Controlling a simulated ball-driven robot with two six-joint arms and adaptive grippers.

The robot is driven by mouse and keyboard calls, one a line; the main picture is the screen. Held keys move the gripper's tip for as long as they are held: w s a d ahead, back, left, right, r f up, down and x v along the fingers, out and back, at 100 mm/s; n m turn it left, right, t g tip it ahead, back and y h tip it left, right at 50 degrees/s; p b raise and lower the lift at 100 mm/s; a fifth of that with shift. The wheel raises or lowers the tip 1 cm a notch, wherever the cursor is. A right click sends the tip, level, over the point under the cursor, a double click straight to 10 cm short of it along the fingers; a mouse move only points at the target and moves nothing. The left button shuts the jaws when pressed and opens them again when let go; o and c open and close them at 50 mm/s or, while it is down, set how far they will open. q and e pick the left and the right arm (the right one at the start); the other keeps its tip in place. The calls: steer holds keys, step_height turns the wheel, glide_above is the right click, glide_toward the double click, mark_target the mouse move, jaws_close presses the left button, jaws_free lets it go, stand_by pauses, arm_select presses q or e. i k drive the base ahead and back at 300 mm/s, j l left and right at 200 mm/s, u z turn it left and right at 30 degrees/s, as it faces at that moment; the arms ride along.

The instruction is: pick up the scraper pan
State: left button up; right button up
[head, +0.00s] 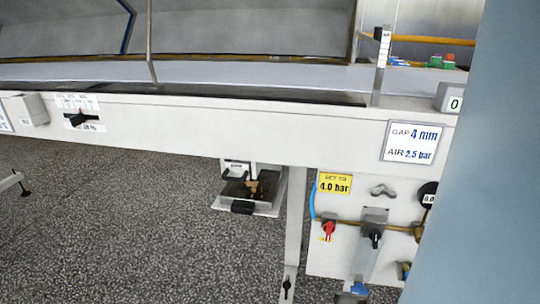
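A shallow pale pan (262,208) with a dark inside sits low under the machine's front beam, left of the support leg. It looks like the scraper pan. A black handle (242,207) is at its front edge. Brown residue and an upright pale part show above it, and the beam hides what is higher up. Neither of my grippers is in view, so nothing of mine is seen at the pan.
The long white beam (250,130) crosses above the pan. A support leg (295,225) and a valve panel (340,245) stand to its right. A blue-grey surface blocks the far right. The speckled floor (120,220) in front and to the left is mostly clear.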

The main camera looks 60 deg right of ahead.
mark_target(261, 194)
steer(key=z, duration=1.7)
steer(key=j, duration=0.15)
